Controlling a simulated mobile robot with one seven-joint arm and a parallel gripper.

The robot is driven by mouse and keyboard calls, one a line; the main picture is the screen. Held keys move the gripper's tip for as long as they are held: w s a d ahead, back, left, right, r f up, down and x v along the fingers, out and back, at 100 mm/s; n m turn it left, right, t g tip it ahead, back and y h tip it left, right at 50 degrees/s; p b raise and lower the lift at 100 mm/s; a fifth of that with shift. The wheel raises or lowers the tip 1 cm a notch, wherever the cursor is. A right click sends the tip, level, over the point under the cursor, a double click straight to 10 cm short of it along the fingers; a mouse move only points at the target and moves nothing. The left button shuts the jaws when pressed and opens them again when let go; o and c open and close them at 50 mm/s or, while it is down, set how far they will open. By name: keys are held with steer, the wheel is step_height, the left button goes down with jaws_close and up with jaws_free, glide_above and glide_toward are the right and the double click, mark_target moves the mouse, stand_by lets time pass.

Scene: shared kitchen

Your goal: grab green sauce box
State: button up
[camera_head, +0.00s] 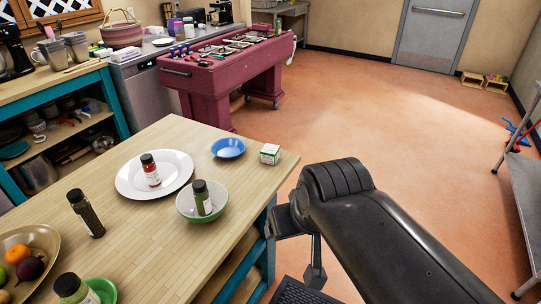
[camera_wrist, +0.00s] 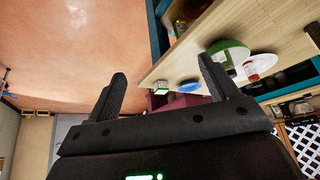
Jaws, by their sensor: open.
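The green sauce box (camera_head: 270,154) is a small white carton with green on its top and sides. It stands upright near the right corner of the wooden table (camera_head: 150,230). In the wrist view the box (camera_wrist: 161,88) shows small, between the fingers and some way beyond them. My gripper (camera_head: 293,248) is open and empty, off the table's right edge and nearer the camera than the box. Its two fingers also show spread apart in the wrist view (camera_wrist: 162,72). Part of the gripper is hidden by my arm in the head view.
A blue bowl (camera_head: 228,147) stands just left of the box. A green bowl (camera_head: 186,207) holds a dark jar, and a white plate (camera_head: 130,185) holds a red jar. Another dark jar (camera_head: 87,215) and a fruit bowl (camera_head: 44,238) are further left. Open floor lies right of the table.

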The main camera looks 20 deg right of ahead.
steer(key=w+d+r+n+h, duration=0.1)
steer(key=w+r+n, duration=0.3)
steer(key=w+n, duration=0.6)
steer(key=n+g+h, duration=0.2)
steer(key=n, duration=1.7)
glide_above(270, 149)
steer(key=s+a, duration=0.2)
steer(key=s, duration=0.1)
step_height(270, 149, down, 12)
steer(key=x, duration=1)
steer(key=shift+w+a+f, duration=0.1)
steer(key=shift+a+f, duration=0.05)
steer(key=shift+a, duration=0.05)
steer(key=shift+c, duration=0.6)
